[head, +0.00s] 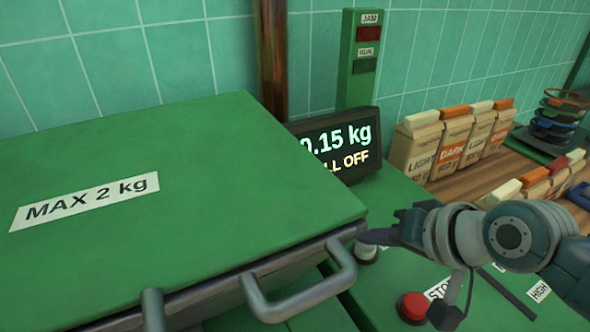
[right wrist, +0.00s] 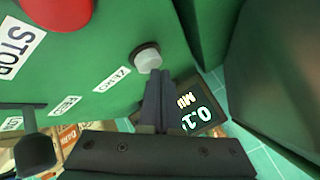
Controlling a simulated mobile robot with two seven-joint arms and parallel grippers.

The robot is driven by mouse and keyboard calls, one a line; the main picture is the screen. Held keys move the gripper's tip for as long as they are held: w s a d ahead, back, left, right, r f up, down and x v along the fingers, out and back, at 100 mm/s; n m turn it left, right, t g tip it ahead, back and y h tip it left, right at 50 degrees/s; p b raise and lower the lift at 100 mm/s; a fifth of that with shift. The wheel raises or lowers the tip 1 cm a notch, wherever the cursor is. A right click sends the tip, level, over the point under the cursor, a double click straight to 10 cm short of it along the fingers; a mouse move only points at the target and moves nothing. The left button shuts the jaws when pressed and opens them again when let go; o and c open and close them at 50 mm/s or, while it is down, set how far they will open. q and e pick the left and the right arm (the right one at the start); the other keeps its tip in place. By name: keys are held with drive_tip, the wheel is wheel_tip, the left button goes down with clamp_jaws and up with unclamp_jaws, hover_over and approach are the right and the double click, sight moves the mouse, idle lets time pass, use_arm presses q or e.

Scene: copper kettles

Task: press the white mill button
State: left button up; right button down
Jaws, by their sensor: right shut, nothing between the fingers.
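The white mill button (head: 366,250) is a small pale knob on the green panel, partly hidden by my right gripper in the head view. In the right wrist view the button (right wrist: 148,58) shows whole, with a ZERO label (right wrist: 112,79) near it. My right gripper (head: 372,237) is shut and empty, its fingertips at the button. In the right wrist view the shut fingers (right wrist: 159,76) end just beside the button; I cannot tell whether they touch it. The display (head: 340,145) reads 0.15 kg, with a partly hidden line ending in LL OFF. My left gripper is out of view.
A red button (head: 413,307) with a STOP label sits close by on the panel. A green lid (head: 180,240) marked MAX 2 kg and its grey handle (head: 300,290) stand left of my gripper. Labelled bags (head: 415,150) stand on a wooden shelf behind.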

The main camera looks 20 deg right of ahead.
sight(370, 252)
drive_tip(key=shift+f+b, duration=0.3)
drive_tip(key=shift+f, duration=0.15)
drive_tip(key=shift+r, duration=0.1)
idle(0.5)
drive_tip(key=shift+r+p, duration=0.85)
drive_tip(key=shift+p, duration=0.3)
wheel_tip(370, 252, up, 5)
drive_tip(key=p, duration=0.5)
drive_tip(key=shift+r, duration=0.1)
